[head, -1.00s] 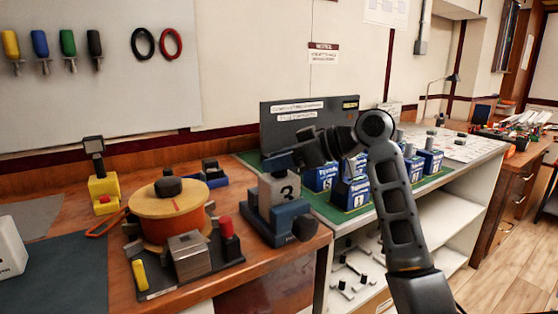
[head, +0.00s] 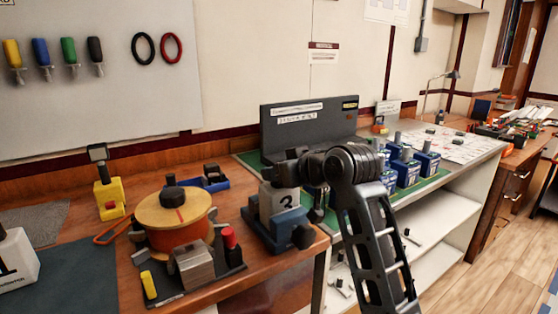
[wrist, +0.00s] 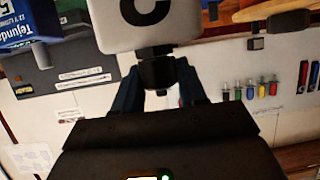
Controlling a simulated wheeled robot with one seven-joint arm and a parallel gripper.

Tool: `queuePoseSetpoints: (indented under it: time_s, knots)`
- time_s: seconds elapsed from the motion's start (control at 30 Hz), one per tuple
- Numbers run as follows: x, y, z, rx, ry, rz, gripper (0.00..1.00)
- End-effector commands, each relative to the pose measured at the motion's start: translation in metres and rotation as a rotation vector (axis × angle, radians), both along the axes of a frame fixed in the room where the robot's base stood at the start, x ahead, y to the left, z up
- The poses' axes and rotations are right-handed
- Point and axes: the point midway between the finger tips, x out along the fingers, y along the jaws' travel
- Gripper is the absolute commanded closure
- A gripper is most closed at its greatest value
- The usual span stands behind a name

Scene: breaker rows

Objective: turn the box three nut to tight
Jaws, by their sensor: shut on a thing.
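Box three (head: 280,204), a pale grey box marked 3, stands upright in a blue vise (head: 290,235) near the bench's right end. My gripper (head: 276,181) is at the top of the box, and my arm reaches in from the right. In the wrist view, the dark nut (wrist: 157,72) sticks out of box three (wrist: 130,22), which shows part of its numeral. My gripper (wrist: 158,92) is shut on the nut, one blue finger on each side. The nut is hidden behind my gripper in the head view, and I cannot tell how tight it is.
An orange spool (head: 172,215) and a small metal block (head: 193,266) stand left of the vise. Blue breakers (head: 405,168) stand in rows on the green mat at right, behind my arm. A dark panel (head: 309,122) rises behind the mat.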

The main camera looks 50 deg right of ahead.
Motion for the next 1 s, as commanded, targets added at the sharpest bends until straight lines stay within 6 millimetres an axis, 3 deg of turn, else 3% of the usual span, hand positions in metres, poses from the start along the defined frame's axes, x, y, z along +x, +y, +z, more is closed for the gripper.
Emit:
queuePoseSetpoints:
  time_s: [1.0]
  knots:
    - [0.0027, 0.0017, -0.0015, 0.001, -0.002, -0.963, 0.89]
